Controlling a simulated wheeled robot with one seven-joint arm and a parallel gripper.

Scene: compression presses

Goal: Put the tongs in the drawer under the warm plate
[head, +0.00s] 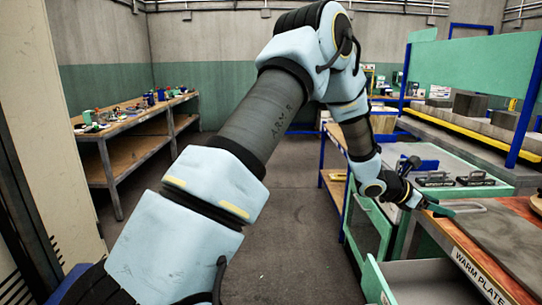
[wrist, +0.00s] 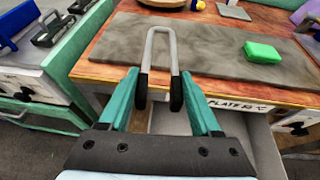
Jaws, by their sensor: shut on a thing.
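My gripper (wrist: 160,85) is shut on the tongs (wrist: 161,36), a grey U-shaped metal loop with black ends between the green fingers. In the head view my gripper (head: 432,207) is at the right, at the near edge of the warm plate bench, with the tongs (head: 466,205) pointing over the bench. The warm plate (head: 503,238) is a dark grey slab on a reddish wooden top, with a "WARM PLATE" label on the bench's front. The drawer (head: 420,268) below it is pulled open, with a green front. In the wrist view the drawer (wrist: 262,140) lies below the gripper, partly hidden by it.
A green block (wrist: 262,53) sits on the warm plate. A neighbouring bench (wrist: 48,68) with dark handled items stands at the left in the wrist view. A workbench (head: 135,113) with small items stands far left in the head view. The middle floor (head: 300,210) is clear.

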